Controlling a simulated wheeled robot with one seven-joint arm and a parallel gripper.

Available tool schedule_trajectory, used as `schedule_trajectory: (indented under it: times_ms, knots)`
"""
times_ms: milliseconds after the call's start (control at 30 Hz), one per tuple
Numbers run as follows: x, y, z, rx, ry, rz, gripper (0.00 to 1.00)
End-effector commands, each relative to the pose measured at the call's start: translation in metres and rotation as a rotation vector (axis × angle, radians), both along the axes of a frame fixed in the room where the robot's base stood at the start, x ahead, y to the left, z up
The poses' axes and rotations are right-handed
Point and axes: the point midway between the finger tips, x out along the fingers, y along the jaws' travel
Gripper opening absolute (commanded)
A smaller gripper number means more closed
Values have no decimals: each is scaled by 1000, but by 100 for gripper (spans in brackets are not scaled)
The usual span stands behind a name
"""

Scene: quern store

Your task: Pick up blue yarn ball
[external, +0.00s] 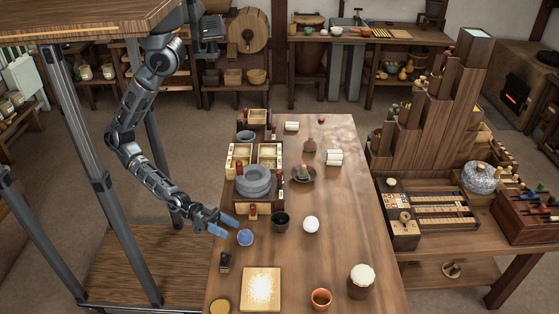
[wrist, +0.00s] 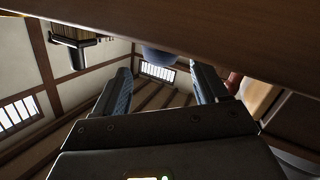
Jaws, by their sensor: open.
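The blue yarn ball (external: 246,238) sits on the wooden table (external: 345,215) near its left edge. My gripper (external: 230,227) is open, low at the table's left edge, with its blue fingertips pointing toward the ball and just left of it. In the wrist view, the two fingers (wrist: 163,84) are apart with nothing held between them. A bluish rounded shape (wrist: 160,58), seemingly the ball, shows beyond and between the fingertips, partly hidden by the table edge. I cannot tell whether a finger touches the ball.
A dark cup (external: 280,222) and a white ball (external: 311,225) stand right of the yarn ball. A grey stone quern (external: 254,182) is behind it. A small dark object (external: 225,262) and a pale board (external: 261,289) lie in front. A terracotta cup (external: 321,299) is farther right.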

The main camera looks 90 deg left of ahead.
Motion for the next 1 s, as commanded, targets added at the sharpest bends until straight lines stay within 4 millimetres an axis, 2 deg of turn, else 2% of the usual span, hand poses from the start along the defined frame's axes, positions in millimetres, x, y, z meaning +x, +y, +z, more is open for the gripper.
schedule_trajectory:
  times_ms: [400, 667, 767, 1000]
  knots:
    - [47, -18, -9, 2, -1, 2, 73]
    - [49, -20, -10, 2, 0, 0, 73]
    - [49, -20, -10, 3, 1, 1, 66]
    - [49, -20, -10, 2, 0, 2, 43]
